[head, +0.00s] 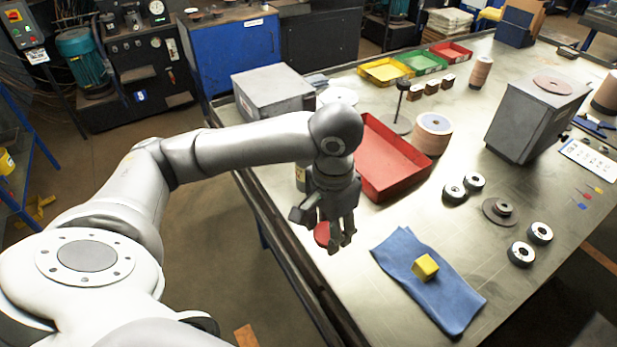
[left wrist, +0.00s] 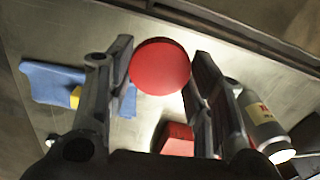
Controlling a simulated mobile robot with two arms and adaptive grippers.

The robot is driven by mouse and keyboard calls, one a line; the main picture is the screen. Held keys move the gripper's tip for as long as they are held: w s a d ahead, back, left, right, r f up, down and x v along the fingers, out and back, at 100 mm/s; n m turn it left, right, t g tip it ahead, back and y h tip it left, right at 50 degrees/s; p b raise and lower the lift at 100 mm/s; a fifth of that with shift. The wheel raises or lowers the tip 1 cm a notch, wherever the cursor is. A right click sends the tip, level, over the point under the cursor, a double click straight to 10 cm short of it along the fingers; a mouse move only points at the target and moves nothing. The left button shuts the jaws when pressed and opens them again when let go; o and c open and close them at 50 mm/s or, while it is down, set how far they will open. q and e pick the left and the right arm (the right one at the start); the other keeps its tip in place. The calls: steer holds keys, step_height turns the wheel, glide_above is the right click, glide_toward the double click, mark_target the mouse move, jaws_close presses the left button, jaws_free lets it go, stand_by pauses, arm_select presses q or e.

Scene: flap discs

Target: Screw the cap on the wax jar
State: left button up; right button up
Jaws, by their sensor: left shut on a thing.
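My left gripper (head: 338,238) is shut on a round red cap (head: 322,234) and holds it in the air near the table's left edge. In the left wrist view the cap's flat face (left wrist: 160,66) shows between the two fingertips (left wrist: 160,75). The wax jar (left wrist: 262,130), a grey cylinder with a red and pale label and a bright white end, is at the right of the left wrist view, apart from the cap and partly behind a finger. In the head view the jar (head: 300,176) is mostly hidden behind my left gripper. My right gripper is not in view.
A red tray (head: 415,157) lies just right of my left gripper. A blue cloth (head: 444,306) with a yellow block (head: 425,267) lies nearer the front. Several dark rings and a grey box (head: 530,125) stand farther right. Bare metal table lies between the tray and cloth.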

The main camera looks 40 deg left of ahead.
arm_select(q)
steer(key=s+d+n, duration=0.2)
steer(key=n, duration=0.1)
steer(key=shift+d+n, duration=0.25)
steer(key=shift+n, duration=0.05)
